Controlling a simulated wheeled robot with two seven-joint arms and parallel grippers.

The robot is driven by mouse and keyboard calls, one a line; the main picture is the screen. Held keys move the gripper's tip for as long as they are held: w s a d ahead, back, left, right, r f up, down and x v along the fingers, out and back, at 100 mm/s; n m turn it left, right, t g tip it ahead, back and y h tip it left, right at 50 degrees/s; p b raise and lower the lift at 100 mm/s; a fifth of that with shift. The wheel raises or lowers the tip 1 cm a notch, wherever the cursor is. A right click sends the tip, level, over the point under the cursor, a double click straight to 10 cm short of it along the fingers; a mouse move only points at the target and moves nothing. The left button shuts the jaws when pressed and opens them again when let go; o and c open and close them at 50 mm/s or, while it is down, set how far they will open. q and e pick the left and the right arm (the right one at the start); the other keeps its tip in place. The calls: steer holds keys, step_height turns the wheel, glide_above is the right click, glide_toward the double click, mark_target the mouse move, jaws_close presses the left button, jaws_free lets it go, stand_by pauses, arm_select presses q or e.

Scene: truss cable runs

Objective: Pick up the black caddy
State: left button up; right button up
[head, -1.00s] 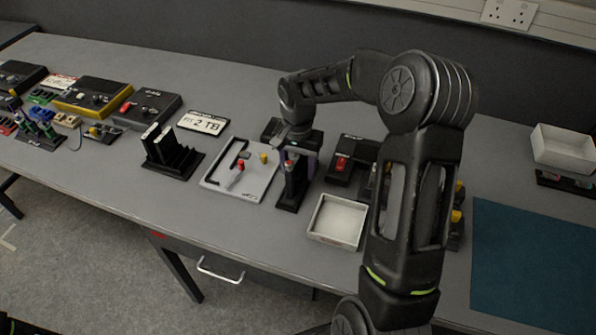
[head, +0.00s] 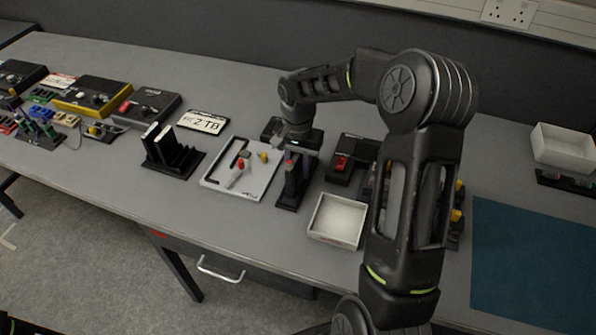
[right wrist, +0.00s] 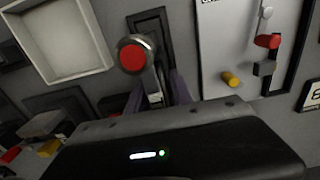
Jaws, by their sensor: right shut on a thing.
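The black caddy (head: 288,198), a dark narrow stand, is on the grey bench between the white tray and the shallow white box. A red-topped piece (right wrist: 133,55) stands up at it, seen from above in the right wrist view. The caddy's dark base (right wrist: 148,22) shows beyond this piece. My right gripper (head: 298,163) points down over the caddy and is shut on its upper part; the fingers (right wrist: 158,98) and my wrist hide the exact grip. The base appears to rest on the bench. My left gripper is not in view.
Close by are the white tray (head: 217,181) with small parts on its left and the shallow white box (head: 336,218) on its right. A black device with a red switch (head: 341,162) stands behind. A black slotted rack (head: 174,160) is further left. The blue mat (head: 540,265) is bare.

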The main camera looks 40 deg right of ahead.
jaws_close()
steer(key=shift+r, duration=0.1)
steer(key=shift+w+r, duration=0.1)
steer(key=shift+r, duration=0.15)
step_height(320, 180, up, 8)
steer(key=shift+r+b, duration=0.2)
steer(key=shift+b, duration=0.3)
steer(key=shift+r, duration=0.45)
